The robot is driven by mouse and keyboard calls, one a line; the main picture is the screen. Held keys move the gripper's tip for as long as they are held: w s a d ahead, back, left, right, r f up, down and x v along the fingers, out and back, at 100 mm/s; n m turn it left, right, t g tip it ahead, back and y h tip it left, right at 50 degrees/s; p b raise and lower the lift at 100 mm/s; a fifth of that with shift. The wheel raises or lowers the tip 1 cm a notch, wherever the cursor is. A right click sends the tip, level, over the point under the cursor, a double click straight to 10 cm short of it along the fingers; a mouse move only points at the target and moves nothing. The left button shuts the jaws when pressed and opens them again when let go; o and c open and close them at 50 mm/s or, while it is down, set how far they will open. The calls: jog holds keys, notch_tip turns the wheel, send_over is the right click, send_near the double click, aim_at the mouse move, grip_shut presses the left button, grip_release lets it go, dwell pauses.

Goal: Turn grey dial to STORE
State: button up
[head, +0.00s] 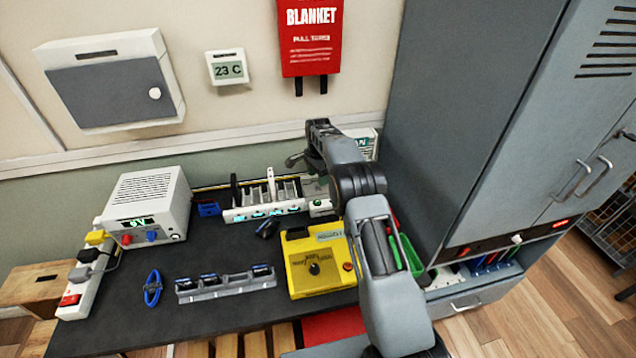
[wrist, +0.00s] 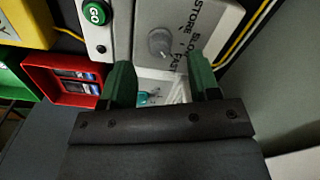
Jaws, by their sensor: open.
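The grey dial (wrist: 160,42) is a round knob on a light grey panel (wrist: 148,14) in the wrist view. STORE, SLOW and FAST are printed to its right; I cannot tell surely which one it points at. My gripper (wrist: 161,80) is open, its two green fingers apart and nothing between them. The dial shows beyond the fingertips, in line with the gap, and looks clear of both. In the head view my arm hides the dial, and only part of a white unit (head: 368,146) with green lettering shows behind it.
A green GO button (wrist: 96,13) is left of the dial. A red bin (wrist: 62,80) holds small items near the left finger. In the head view, a yellow tester (head: 302,283), a slotted rack (head: 262,213) and a tall grey cabinet (head: 455,100) stand around my arm.

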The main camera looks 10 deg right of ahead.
jog(key=shift+f, duration=1.9)
jog(key=shift+c, duration=0.4)
jog(key=c, duration=0.8)
jog(key=shift+c, duration=0.2)
